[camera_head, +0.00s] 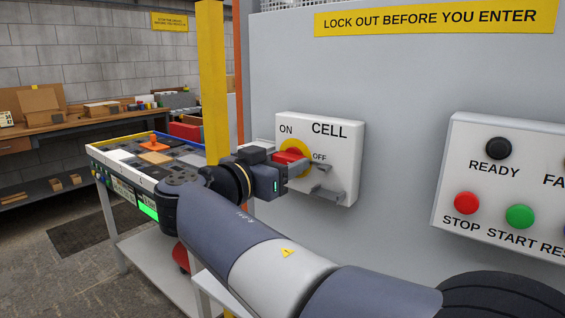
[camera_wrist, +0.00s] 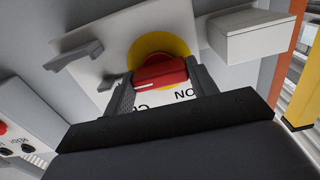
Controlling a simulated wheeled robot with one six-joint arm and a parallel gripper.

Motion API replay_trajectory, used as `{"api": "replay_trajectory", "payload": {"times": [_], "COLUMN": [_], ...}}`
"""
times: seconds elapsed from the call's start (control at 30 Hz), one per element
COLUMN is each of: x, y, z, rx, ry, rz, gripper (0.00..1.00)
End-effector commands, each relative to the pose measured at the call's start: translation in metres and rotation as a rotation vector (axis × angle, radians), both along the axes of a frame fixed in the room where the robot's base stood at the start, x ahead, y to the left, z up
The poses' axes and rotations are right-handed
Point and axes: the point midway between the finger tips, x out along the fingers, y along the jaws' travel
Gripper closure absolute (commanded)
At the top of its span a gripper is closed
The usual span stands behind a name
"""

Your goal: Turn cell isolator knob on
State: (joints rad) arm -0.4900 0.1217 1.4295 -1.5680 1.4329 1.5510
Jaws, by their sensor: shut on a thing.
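The cell isolator knob is red (camera_head: 289,157) on a yellow round plate, mounted on a white box (camera_head: 343,139) marked CELL, with ON at upper left and OFF at right. My gripper (camera_head: 296,168) reaches it from the left and is shut on the red knob. In the wrist view the knob (camera_wrist: 160,72) sits between the two grey fingers, in front of the yellow disc (camera_wrist: 155,45). The ON print shows upside down there.
A grey bracket (camera_head: 327,196) sticks out low on the isolator box. A button panel (camera_head: 500,185) is on the wall at right. A yellow post (camera_head: 212,80) and a table with a blue-and-yellow-rimmed board (camera_head: 105,155) stand at left. My arm crosses the foreground.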

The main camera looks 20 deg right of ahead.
Motion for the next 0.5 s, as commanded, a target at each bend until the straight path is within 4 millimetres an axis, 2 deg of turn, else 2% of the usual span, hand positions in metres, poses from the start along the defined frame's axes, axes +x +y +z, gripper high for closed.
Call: {"api": "replay_trajectory", "payload": {"times": [0.1,0.5], "x": [0.0000,0.0000], "y": [0.0001,0.0002], "z": [0.0000,-0.0002], "rx": [0.000,-0.052], "ry": [0.000,0.072], "rz": [0.001,0.001], "gripper": [0.68,0.68]}}
